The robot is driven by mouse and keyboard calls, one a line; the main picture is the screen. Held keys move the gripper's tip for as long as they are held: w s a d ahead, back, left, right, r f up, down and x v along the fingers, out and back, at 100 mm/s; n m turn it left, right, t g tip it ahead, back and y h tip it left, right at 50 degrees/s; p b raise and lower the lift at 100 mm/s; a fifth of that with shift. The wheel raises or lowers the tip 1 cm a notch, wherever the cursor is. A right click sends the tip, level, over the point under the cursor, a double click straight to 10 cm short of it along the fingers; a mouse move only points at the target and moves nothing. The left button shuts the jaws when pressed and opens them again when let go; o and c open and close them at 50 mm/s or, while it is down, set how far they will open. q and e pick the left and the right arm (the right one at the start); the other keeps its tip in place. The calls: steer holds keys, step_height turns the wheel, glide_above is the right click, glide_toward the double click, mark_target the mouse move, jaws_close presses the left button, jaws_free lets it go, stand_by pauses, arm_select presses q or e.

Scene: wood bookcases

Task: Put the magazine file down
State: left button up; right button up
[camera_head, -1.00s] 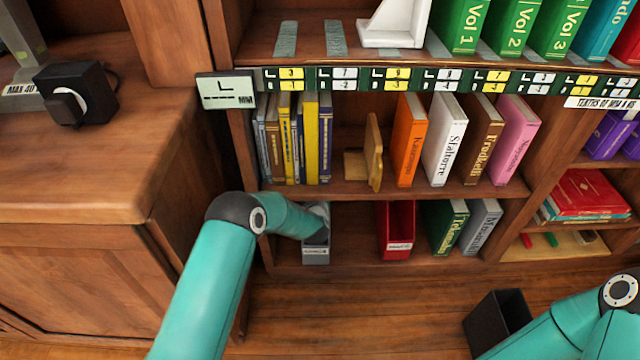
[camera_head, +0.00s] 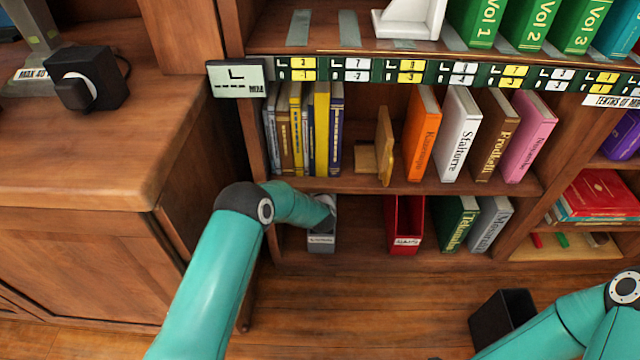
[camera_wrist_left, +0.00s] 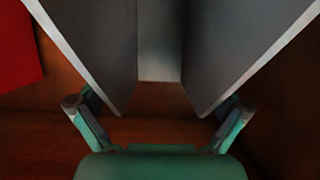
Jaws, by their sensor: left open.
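The grey magazine file (camera_head: 321,241) stands upright at the left end of the bookcase's bottom shelf, its label facing out. My left arm reaches to its top, and my left gripper (camera_wrist_left: 160,108) is open. In the left wrist view the file's two grey side walls (camera_wrist_left: 105,50) lie between the spread fingers, one finger outside each wall. Whether the fingers touch the walls I cannot tell. In the head view the fingers are mostly hidden at the file's top. My right arm enters at the lower right; its gripper is out of view.
A red magazine file (camera_head: 405,222) stands to the right on the same shelf, with a bare gap between. Green (camera_head: 456,222) and grey books lean further right. The shelf above holds books and a wooden bookend (camera_head: 383,145). A black bin (camera_head: 503,318) stands on the floor.

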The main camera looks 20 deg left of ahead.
arm_select(q)
steer(key=shift+r, duration=0.15)
steer(key=s+d+r+p, duration=0.1)
steer(key=s+d+p, duration=0.1)
steer(key=s, duration=0.6)
steer(key=s+d+p, duration=0.2)
steer(key=s+p, duration=0.1)
steer(key=s, duration=0.5)
steer(key=shift+d+r+p, duration=0.3)
steer(key=shift+r, duration=0.1)
